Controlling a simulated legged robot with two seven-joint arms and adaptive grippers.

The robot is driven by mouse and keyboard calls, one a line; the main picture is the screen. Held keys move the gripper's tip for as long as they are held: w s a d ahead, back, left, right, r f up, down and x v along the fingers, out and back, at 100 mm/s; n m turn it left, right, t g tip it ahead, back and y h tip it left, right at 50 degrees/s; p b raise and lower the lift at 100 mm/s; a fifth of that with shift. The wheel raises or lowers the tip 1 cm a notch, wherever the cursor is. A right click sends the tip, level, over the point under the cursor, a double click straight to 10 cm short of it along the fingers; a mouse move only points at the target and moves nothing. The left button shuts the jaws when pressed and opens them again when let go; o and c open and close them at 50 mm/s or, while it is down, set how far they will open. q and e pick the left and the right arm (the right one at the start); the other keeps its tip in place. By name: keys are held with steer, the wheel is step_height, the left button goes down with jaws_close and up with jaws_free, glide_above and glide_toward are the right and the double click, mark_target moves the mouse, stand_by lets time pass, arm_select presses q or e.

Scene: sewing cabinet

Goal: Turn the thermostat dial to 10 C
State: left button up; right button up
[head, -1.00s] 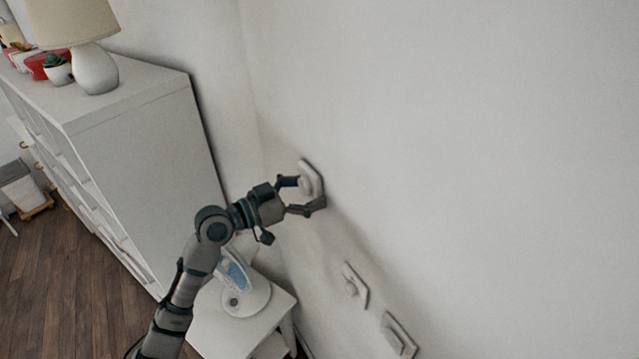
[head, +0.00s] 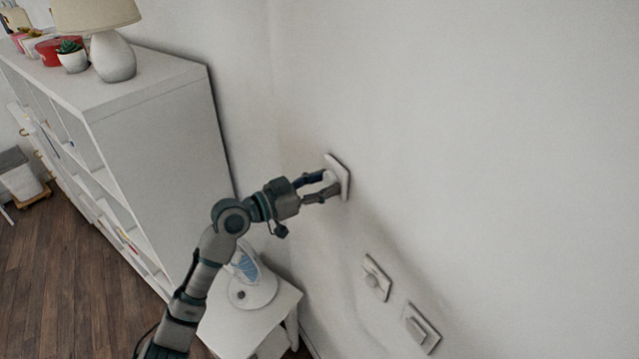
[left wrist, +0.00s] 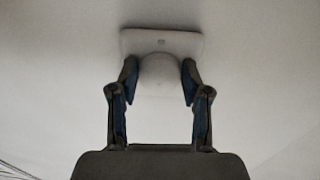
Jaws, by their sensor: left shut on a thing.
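The thermostat (head: 341,174) is a white plate on the wall, right of the white shelf unit. Its round white dial (left wrist: 160,75) sticks out in the left wrist view, with the plate (left wrist: 190,44) behind it and a small dark mark on the plate. My left gripper (head: 328,184) is shut on the dial, one finger on each side; it also shows in the left wrist view (left wrist: 159,82). The dial's scale and setting are not readable. My right gripper is not in view.
Two more wall fittings, one (head: 376,277) and another (head: 421,328), sit lower on the wall. A small white table (head: 225,325) with a white and blue device (head: 252,284) stands below my arm. The shelf unit (head: 160,145) holds a lamp (head: 113,58). The wall to the right is bare.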

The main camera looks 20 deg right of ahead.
arm_select(q)
steer(key=shift+w+a+f, duration=0.1)
steer(key=shift+n, duration=0.3)
steer(key=shift+s+r+n+p, duration=0.25)
steer(key=shift+n+p, duration=0.25)
steer(key=shift+p, duration=0.25)
steer(key=shift+w+n+p, duration=0.1)
steer(key=shift+n+p, duration=0.3)
steer(key=shift+n, duration=0.4)
steer(key=shift+f, duration=0.15)
steer(key=o, duration=1.1)
steer(key=shift+w, duration=0.1)
